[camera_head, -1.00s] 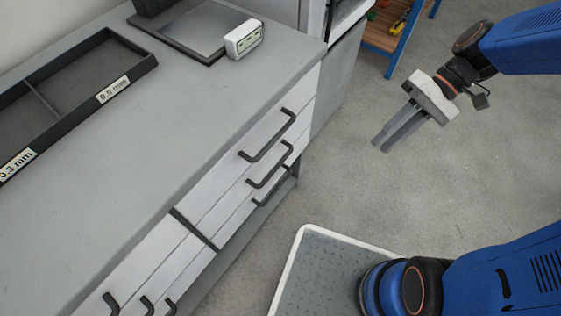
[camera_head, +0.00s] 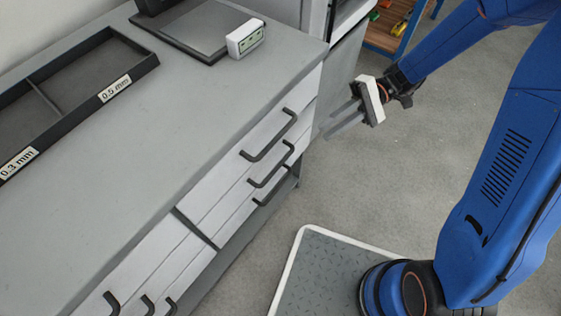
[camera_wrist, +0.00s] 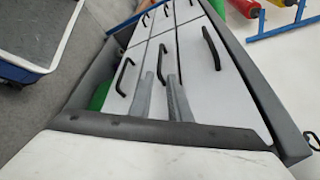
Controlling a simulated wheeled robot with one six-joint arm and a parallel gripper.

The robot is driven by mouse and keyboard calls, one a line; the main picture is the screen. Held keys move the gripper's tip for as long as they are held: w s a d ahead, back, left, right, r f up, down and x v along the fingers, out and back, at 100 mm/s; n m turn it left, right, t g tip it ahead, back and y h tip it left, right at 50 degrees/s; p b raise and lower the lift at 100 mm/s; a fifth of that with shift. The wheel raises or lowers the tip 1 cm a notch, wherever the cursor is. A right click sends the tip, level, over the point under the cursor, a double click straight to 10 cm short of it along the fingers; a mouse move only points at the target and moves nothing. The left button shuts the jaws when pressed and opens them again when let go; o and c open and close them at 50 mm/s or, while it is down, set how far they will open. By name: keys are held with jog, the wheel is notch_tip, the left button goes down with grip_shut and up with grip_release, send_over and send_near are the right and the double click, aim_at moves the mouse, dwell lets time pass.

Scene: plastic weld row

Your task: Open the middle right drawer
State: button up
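The middle right drawer (camera_head: 237,196) is a light grey front in the right column of the bench, between the top and bottom drawers. It looks shut. Its dark bar handle (camera_head: 271,168) is the middle of three; in the wrist view the handle (camera_wrist: 161,61) lies just beyond the fingertips. My gripper (camera_head: 328,127) is to the right of the drawer column, clear of the bench front, with its fingers pointing left toward it. In the wrist view my gripper (camera_wrist: 161,77) shows two grey fingers apart with nothing between them, and no contact with the handle shows.
The top right handle (camera_head: 268,136) and bottom right handle (camera_head: 270,189) sit close above and below. The grey worktop (camera_head: 200,110) carries a black tray (camera_head: 150,66) and a small white device (camera_head: 244,40). Floor (camera_head: 370,190) right of the bench is clear.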

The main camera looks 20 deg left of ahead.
aim_at(286, 160)
jog(key=x, duration=1.6)
jog(key=shift+s, duration=0.1)
grip_shut()
